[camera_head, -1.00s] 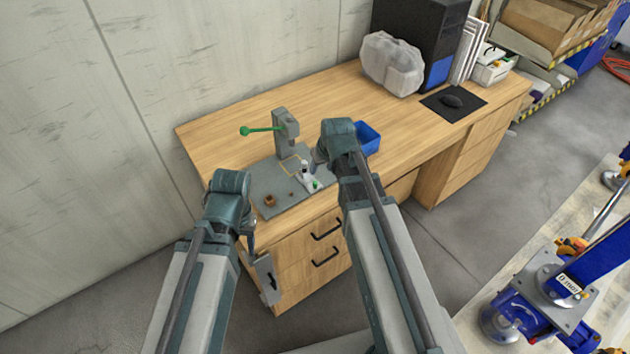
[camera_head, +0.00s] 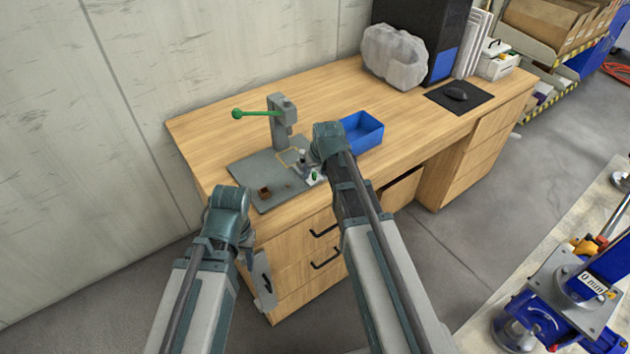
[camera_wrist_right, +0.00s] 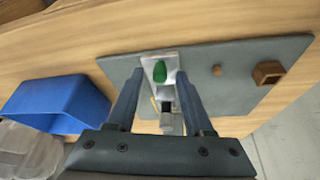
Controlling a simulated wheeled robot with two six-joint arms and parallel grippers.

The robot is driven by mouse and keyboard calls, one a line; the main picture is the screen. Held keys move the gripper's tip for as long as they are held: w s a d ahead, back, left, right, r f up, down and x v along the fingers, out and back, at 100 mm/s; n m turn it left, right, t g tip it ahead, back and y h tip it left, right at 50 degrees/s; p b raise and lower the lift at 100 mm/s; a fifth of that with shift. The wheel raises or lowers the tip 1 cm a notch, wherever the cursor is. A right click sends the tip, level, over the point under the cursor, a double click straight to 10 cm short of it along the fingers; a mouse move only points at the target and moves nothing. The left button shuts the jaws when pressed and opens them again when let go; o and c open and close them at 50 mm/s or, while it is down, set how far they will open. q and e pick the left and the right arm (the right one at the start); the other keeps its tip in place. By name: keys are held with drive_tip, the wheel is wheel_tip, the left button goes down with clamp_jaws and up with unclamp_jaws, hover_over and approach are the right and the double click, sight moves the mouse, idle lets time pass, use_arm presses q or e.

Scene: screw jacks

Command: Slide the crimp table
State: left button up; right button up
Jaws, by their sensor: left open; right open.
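The crimp table, a small silver slide with a green knob (camera_head: 314,177), sits at the front right of a grey base plate (camera_head: 262,187) on the wooden desk. In the right wrist view the silver slide (camera_wrist_right: 160,62) lies between the fingertips of my right gripper (camera_wrist_right: 158,84). Those fingers are open, one on each side of it; I cannot tell whether they touch. An upright grey press (camera_head: 280,125) with a green-knobbed lever stands at the back of the plate. My left gripper (camera_head: 262,282) is open and empty, low in front of the desk drawers.
A blue bin (camera_head: 361,131) stands on the desk just right of my right wrist. A small brown box (camera_head: 264,191) and a tiny brown peg sit on the plate. A wrapped clear bag (camera_head: 394,56) and black computer stand farther back. The desk's back left is clear.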

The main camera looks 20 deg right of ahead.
drive_tip(key=shift+w+f, duration=0.2)
drive_tip(key=shift+f, duration=0.25)
clamp_jaws()
idle(1.1)
